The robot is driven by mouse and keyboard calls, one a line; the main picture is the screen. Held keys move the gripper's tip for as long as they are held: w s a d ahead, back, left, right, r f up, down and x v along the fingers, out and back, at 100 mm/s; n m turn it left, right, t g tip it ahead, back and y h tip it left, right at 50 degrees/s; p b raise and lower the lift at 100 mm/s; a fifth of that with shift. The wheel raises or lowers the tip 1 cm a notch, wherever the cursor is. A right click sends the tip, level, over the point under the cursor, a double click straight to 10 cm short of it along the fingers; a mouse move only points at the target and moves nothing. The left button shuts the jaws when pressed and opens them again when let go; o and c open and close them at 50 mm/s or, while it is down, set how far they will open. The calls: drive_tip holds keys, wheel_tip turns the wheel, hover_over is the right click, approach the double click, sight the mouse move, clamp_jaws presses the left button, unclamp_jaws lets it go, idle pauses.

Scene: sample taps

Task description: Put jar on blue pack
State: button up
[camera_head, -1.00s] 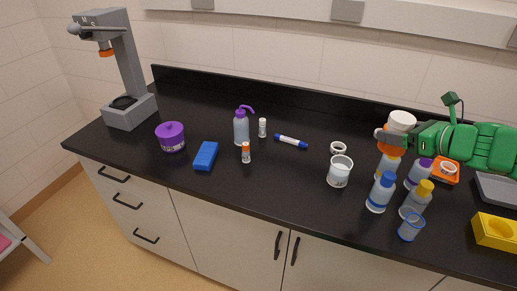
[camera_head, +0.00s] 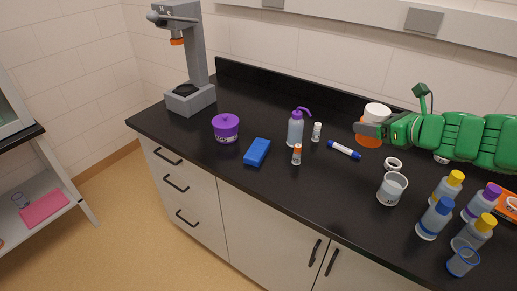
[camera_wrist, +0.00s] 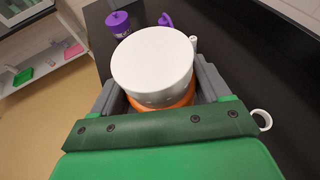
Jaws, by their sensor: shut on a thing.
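The jar (camera_head: 377,111) has a white lid and an orange body. My gripper (camera_head: 366,130) is shut around it and holds it upright above the counter, right of the blue pen. In the wrist view the jar (camera_wrist: 152,62) fills the space between the two grey fingers and hides what lies straight behind it. The blue pack (camera_head: 257,152) is a small flat blue block lying on the black counter, well to the left of my gripper. I cannot see the pack in the wrist view.
A purple tub (camera_head: 226,128) stands left of the pack. A beaker (camera_head: 391,190) and several bottles stand at right.

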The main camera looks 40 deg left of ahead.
drive_tip(key=s+a+n+g, duration=0.1)
drive_tip(key=s+a, duration=0.3)
drive_tip(key=a, duration=0.4)
drive_tip(key=s+a+n+g+y, duration=0.1)
drive_tip(key=s+a+g, duration=0.15)
drive_tip(key=a, duration=0.65)
drive_tip(key=s+a+n+g, duration=0.1)
drive_tip(key=s+a, duration=0.3)
drive_tip(key=a, duration=0.4)
hover_over(258, 148)
drive_tip(key=shift+t, duration=0.25)
drive_tip(key=shift+s+f, duration=0.1)
drive_tip(key=shift+f, duration=9.1)
